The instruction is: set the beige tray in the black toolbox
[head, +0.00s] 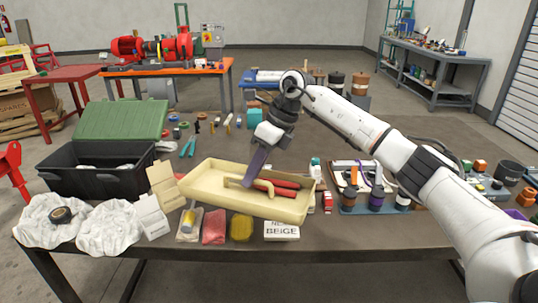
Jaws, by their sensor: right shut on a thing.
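The beige tray (205,190) is a shallow open tray in the middle of the table, with red-handled tools (277,187) lying in it and a beige bar across its inside. My right gripper (249,182) reaches down into the tray from above. Its purple fingers are shut at the bar; the fingertips are partly hidden. Whether the tray rests on the table or is slightly raised I cannot tell. The black toolbox (92,184) stands open at the left, with something pale inside and a green lid (120,120) behind it. My left gripper is not in view.
White cloths (108,229) with a tape roll lie in front of the toolbox. Pliers (188,147) lie behind. Bottles and a rack (375,197) stand at the right.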

